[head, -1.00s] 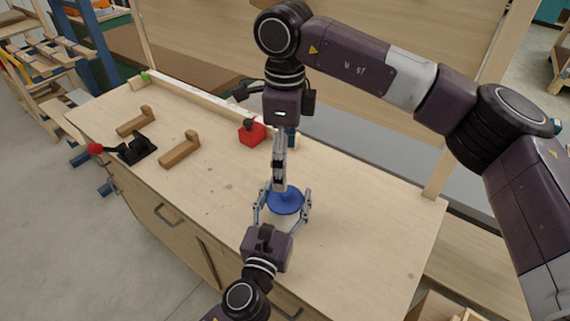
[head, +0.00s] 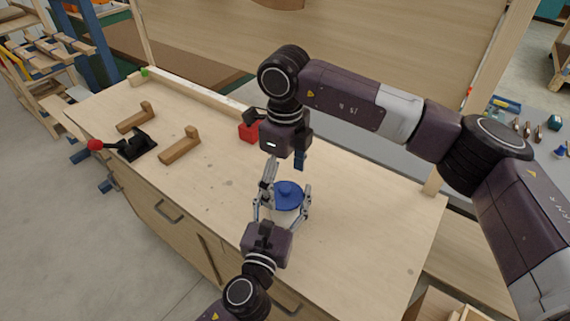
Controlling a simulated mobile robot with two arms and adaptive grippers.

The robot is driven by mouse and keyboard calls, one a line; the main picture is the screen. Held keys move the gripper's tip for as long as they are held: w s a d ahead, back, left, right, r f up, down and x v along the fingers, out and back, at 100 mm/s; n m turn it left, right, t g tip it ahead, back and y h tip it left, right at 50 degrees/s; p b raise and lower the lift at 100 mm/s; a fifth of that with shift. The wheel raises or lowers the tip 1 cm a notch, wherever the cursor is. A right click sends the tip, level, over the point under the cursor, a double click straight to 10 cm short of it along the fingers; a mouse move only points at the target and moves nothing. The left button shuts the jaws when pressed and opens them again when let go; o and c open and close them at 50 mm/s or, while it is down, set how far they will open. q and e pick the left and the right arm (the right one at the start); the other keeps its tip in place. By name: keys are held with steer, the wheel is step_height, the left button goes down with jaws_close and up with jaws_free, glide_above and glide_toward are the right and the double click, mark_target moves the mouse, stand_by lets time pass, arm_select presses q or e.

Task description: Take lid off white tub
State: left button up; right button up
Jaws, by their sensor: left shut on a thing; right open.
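The white tub (head: 284,221) stands near the front edge of the wooden worktop, mostly hidden by my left gripper. Its round blue lid (head: 292,201) sits on top, with a small knob in the middle. My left gripper (head: 282,205) comes from the front and is shut on the tub, one finger on each side.
A red block (head: 248,131) lies behind, partly covered by my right arm. Two wooden L-shaped pieces (head: 180,146) (head: 136,118) and a black toggle clamp (head: 135,147) with a red knob are on the left. The worktop right of the tub is clear.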

steer(key=shift+f, duration=1.1)
steer(key=c, duration=1.4)
arm_select(q)
steer(key=shift+a+f, duration=0.1)
steer(key=shift+f, duration=0.25)
arm_select(e)
steer(key=shift+r, duration=1.2)
steer(key=shift+c, duration=0.6)
jaws_close()
arm_select(q)
steer(key=shift+s+r, duration=0.1)
steer(key=shift+r, duration=0.1)
arm_select(e)
steer(key=shift+s+f, duration=0.1)
steer(key=shift+f, duration=0.1)
